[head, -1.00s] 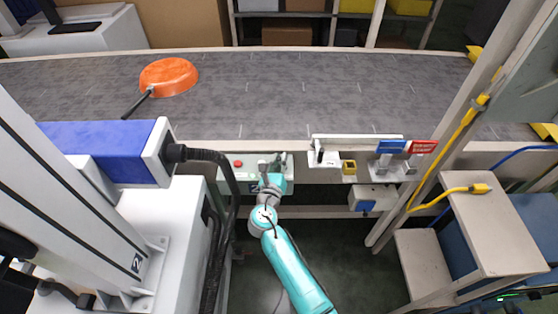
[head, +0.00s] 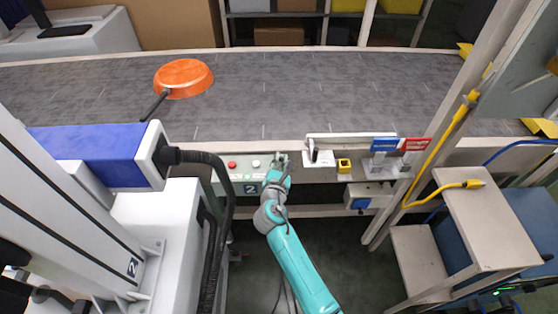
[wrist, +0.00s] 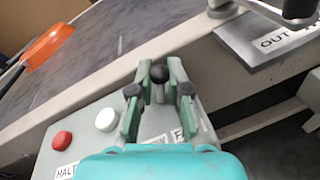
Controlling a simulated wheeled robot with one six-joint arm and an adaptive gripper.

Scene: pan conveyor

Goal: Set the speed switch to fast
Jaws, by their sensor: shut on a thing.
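The control panel (head: 222,176) is on the near side of the conveyor. The speed switch is a lever with a black ball knob (wrist: 159,74) at the panel's right part. My gripper (wrist: 159,98) is shut on the lever, its green fingers on either side just below the knob. In the head view my gripper (head: 278,163) is at the panel's right end and hides most of the switch. A label (wrist: 180,136) starting with F is partly covered by my gripper, so the switch's exact setting cannot be read.
A red button (wrist: 62,141) with a HALT label and a white button (wrist: 106,119) sit left of the switch. An orange pan (head: 184,78) lies on the conveyor belt (head: 320,85). A plate labelled OUT (wrist: 268,45) is to the right.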

